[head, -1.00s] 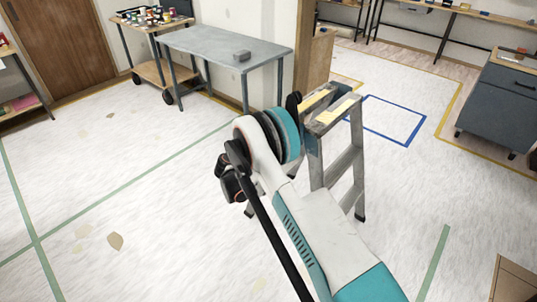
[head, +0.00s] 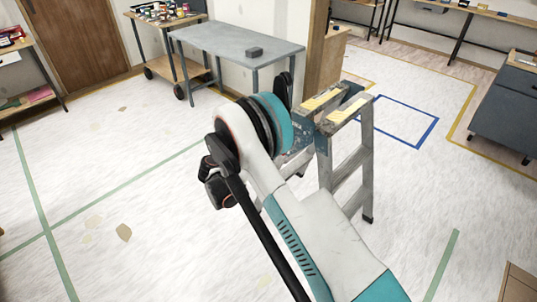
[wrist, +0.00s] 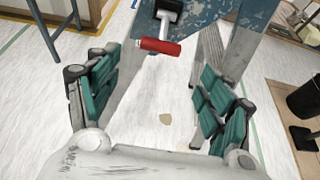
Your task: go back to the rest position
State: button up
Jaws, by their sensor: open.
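My gripper (wrist: 158,97) shows in the wrist view with its two teal-padded fingers wide apart and nothing between them but floor behind. In the head view my arm reaches forward and its gripper is hidden behind the arm's joint. A red roller-like thing (wrist: 160,46) with a dark and white mount shows beyond the fingertips in the wrist view, in front of a worn blue surface (wrist: 195,14). It is apart from the fingers.
A stepladder (head: 350,180) with yellow-topped steps stands just right of my arm. A grey table (head: 225,38) with a small grey block (head: 254,51) stands behind. A wheeled cart (head: 180,70) is at the back left. A dark cabinet (head: 505,110) stands right. The left floor is clear.

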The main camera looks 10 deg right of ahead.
jog(key=shift+s+a+r, duration=0.2)
jog(key=shift+s+a, duration=0.15)
jog(key=shift+a, duration=0.1)
jog(key=s+d+r+m+g+y, duration=0.1)
jog(key=s+d+r+m+y, duration=0.35)
jog(key=r, duration=0.65)
jog(key=s+d+r+m+g+y, duration=0.1)
jog(key=s+d+r+m, duration=0.45)
jog(key=r, duration=0.65)
jog(key=s+r+m+y, duration=0.2)
jog(key=s+m, duration=0.5)
jog(key=s, duration=0.8)
jog(key=s+r+m+t+y, duration=0.1)
jog(key=s+r+m+y, duration=0.1)
jog(key=s+m, duration=0.6)
jog(key=s+y, duration=0.1)
jog(key=s, duration=0.6)
jog(key=shift+a+r, duration=0.15)
jog(key=shift+a, duration=0.15)
